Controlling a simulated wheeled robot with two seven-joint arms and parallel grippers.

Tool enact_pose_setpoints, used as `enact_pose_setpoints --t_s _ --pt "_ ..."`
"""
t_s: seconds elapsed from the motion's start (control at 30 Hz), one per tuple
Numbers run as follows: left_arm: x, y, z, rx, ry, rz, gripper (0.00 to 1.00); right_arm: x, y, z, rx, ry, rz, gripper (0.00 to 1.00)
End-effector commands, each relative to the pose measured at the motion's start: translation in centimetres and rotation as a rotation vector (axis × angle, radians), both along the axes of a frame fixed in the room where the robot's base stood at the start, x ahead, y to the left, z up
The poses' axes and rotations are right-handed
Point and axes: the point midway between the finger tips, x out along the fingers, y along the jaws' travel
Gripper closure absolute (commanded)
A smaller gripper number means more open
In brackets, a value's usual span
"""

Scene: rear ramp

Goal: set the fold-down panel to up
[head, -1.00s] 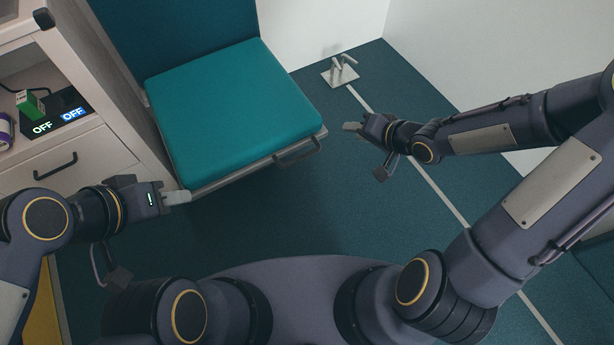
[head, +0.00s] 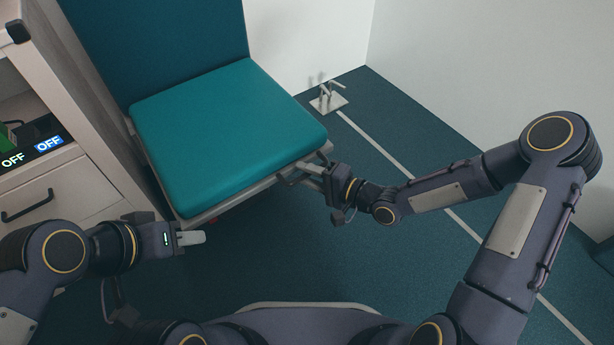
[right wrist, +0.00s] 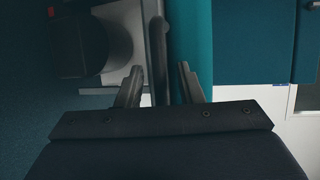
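The fold-down panel (head: 225,135) is a teal padded seat on a grey frame, folded down roughly level in the head view. A bar handle (head: 290,178) sits on its front edge, near the right corner. My right gripper (head: 314,174) is at that handle. In the right wrist view its two fingers (right wrist: 160,86) are spread apart, with the dark handle bar (right wrist: 159,50) and the teal cushion edge showing between them. My left gripper (head: 190,238) is just below the panel's left front corner, with nothing visible in it. Its finger gap is not clear.
A pale cabinet (head: 70,190) with a drawer and two OFF displays (head: 48,144) stands left of the panel. A teal backrest (head: 160,45) rises behind it. A metal floor bracket (head: 328,100) stands by the white wall. The floor in front and to the right is clear.

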Motion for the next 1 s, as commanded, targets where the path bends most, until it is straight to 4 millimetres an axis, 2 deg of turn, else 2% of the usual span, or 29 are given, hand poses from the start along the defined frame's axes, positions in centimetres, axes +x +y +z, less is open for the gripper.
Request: enact_pose_setpoints --t_s 0.33,0.6,0.87,1.0 --pt "0.01 -0.01 -0.15 0.000 0.000 0.000 0.66 0.30 0.47 -0.08 -0.001 0.000 -0.001 0.66" --pt "0.00 0.00 -0.16 0.000 0.000 0.000 0.66 0.28 0.44 -0.09 -0.001 0.000 -0.001 1.00" --pt "0.00 -0.01 -0.13 0.000 0.000 0.000 0.66 0.28 0.44 -0.07 -0.002 0.001 -0.001 1.00" --pt "-0.01 0.00 0.49 0.000 0.000 0.000 0.66 0.27 0.42 0.49 -0.006 0.006 -0.001 1.00"
